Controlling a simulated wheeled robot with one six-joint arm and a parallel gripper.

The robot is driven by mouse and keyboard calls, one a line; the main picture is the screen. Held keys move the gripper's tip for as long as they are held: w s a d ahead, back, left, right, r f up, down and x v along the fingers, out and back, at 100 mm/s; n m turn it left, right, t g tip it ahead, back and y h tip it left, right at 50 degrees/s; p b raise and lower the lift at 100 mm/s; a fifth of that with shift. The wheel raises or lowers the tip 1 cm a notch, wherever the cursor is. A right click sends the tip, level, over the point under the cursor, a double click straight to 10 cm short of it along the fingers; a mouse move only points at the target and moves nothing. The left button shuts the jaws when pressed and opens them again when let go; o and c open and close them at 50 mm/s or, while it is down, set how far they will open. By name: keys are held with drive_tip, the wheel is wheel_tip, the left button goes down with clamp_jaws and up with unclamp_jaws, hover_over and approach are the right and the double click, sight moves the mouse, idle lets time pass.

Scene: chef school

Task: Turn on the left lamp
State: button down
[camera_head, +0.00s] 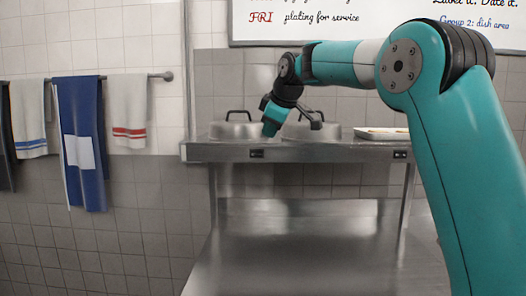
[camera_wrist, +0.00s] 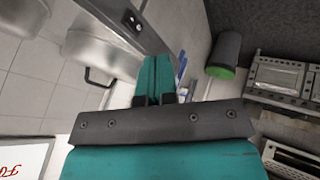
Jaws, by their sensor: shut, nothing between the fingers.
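Two small dark switches sit on the front edge of the steel shelf (camera_head: 330,150) in the head view: a left switch (camera_head: 257,153) and a right switch (camera_head: 400,154). A switch panel (camera_wrist: 134,22) also shows near the top of the wrist view; I cannot tell which of the two it is. No lamp is clearly visible. My gripper (camera_head: 270,131) points down by the shelf's front edge, a little right of and above the left switch, apart from it in the picture. Its teal fingers (camera_wrist: 160,62) are together and empty in the wrist view.
A lidded steel pan (camera_head: 232,131) stands on the shelf left of my gripper, another (camera_head: 312,131) to the right. A tray (camera_head: 381,133) lies farther right. Towels hang from a rail (camera_head: 158,76) at the left. The steel counter (camera_head: 315,250) below is clear.

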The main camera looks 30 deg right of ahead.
sight(262, 151)
drive_tip(key=shift+w+f, duration=0.1)
drive_tip(key=w+f+p, duration=0.2)
drive_tip(key=w+d+f+p, duration=0.1)
drive_tip(key=w+f+p, duration=0.1)
drive_tip(key=w+f, duration=0.1)
drive_tip(key=w+f+p, duration=0.1)
drive_tip(key=w+f, duration=0.1)
drive_tip(key=w, duration=0.1)
drive_tip(key=shift+w+d+f+p, duration=0.15)
drive_tip(key=shift+d+f+p, duration=0.1)
drive_tip(key=shift+p, duration=0.15)
drive_tip(key=shift+w+d+f, duration=0.1)
drive_tip(key=shift+w+d, duration=0.15)
drive_tip(key=shift+w, duration=0.15)
